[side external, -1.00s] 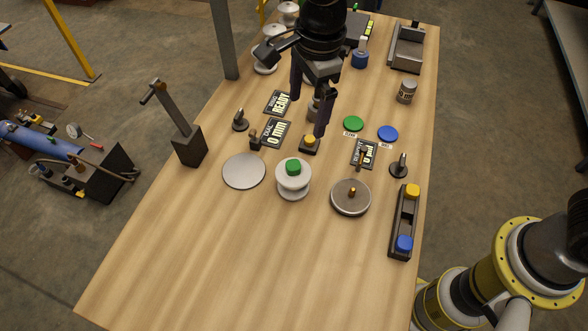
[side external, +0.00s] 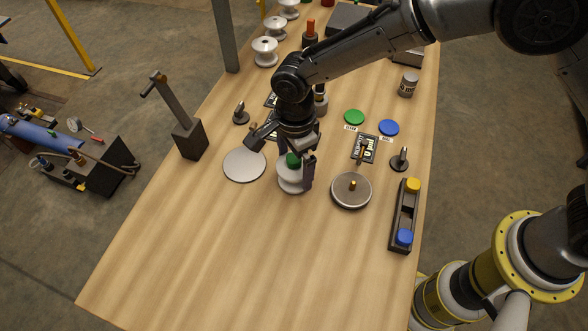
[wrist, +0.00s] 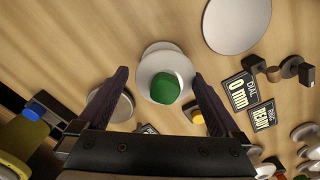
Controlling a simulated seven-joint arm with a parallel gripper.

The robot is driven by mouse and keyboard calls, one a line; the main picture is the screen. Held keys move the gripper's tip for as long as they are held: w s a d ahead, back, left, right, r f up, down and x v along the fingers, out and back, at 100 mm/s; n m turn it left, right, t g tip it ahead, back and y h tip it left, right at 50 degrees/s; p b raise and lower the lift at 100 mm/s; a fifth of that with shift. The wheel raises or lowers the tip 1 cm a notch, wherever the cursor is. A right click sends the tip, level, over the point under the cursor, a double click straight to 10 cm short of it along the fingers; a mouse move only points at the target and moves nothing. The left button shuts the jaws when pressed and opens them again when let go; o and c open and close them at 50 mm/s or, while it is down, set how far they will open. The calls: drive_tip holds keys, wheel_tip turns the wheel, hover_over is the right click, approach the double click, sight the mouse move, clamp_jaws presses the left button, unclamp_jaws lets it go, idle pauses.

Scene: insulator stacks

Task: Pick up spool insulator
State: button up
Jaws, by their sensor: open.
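A white spool insulator (side external: 291,182) with a green cap (side external: 293,161) on top stands upright on the table, partly hidden by my gripper. My gripper (side external: 291,170) is open, directly over the spool, with its fingers on either side of the green cap. In the wrist view the spool (wrist: 151,65) and its green cap (wrist: 166,88) lie between the two open fingertips (wrist: 160,77). I cannot tell whether either finger touches the spool.
A flat grey disc (side external: 244,164) lies left of the spool. A round plate with a brass peg (side external: 351,190) stands to the right. Several other white spools, such as this one (side external: 265,50), stand at the back left. The front of the table is clear.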

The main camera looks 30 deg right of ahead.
sight(293, 173)
drive_tip(key=f, duration=0.4)
drive_tip(key=shift+w+f, duration=0.15)
drive_tip(key=shift+w, duration=0.1)
drive_tip(key=shift+c, duration=0.2)
drive_tip(key=shift+a, duration=0.1)
clamp_jaws()
drive_tip(key=shift+r, duration=0.95)
drive_tip(key=s+d+r, duration=0.9)
drive_tip(key=s+r, duration=0.1)
drive_tip(key=r, duration=0.1)
drive_tip(key=shift+s+r, duration=0.15)
drive_tip(key=shift+s, duration=0.2)
